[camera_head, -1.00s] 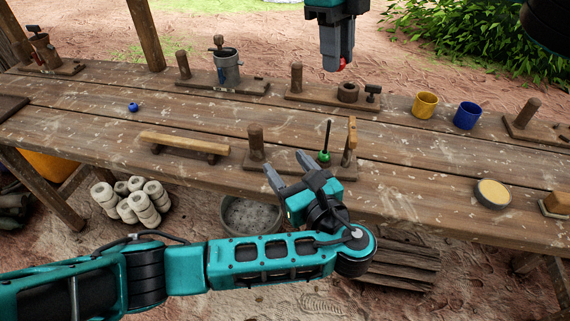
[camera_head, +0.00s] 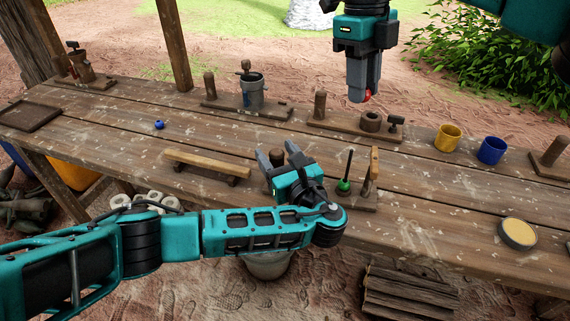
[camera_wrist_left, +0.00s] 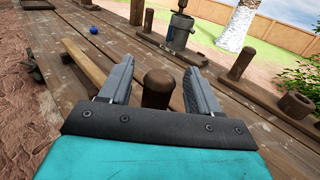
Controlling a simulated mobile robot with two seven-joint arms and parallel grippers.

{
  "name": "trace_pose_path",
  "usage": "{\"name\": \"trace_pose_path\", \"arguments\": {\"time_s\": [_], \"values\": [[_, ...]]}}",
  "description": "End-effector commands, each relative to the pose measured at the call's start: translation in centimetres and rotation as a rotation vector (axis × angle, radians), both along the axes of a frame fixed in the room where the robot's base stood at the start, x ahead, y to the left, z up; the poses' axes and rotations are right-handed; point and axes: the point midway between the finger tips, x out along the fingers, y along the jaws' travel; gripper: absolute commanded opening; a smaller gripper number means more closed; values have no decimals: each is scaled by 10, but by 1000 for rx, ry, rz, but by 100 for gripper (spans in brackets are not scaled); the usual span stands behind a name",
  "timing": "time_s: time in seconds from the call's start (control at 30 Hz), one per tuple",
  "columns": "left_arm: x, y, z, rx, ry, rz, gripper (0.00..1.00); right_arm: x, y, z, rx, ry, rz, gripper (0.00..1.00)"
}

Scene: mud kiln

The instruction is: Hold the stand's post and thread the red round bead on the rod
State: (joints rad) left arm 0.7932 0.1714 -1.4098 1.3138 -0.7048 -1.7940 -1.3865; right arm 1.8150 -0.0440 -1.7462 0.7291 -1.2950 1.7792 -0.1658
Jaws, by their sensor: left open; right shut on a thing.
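My left gripper (camera_head: 278,157) is open at the stand's left end. In the left wrist view the stand's brown post (camera_wrist_left: 158,88) stands between its spread fingers (camera_wrist_left: 152,85), with gaps visible. My right gripper (camera_head: 361,95) is shut on the red round bead (camera_head: 367,96), high above the table's back; only part of the bead shows.
A wooden bar on feet (camera_head: 207,162) lies left of the left gripper. A blue bead (camera_head: 159,124) lies further left. Yellow (camera_head: 448,138) and blue (camera_head: 491,150) cups, a round tin (camera_head: 518,234) and other post stands (camera_head: 355,129) are on the table. The middle right is clear.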

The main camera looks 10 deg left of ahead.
Motion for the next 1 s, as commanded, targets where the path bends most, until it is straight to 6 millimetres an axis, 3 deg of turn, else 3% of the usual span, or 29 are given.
{"name": "trace_pose_path", "arguments": {"time_s": [0.33, 1.0], "values": [[3, 2, 0, -1, -1, 0, 61, 0, 0, 0, 0, 0, 0, 0], [2, 2, 0, -1, 1, 0, 0, 0, 0, 0, 0, 0, 0, 0]]}}
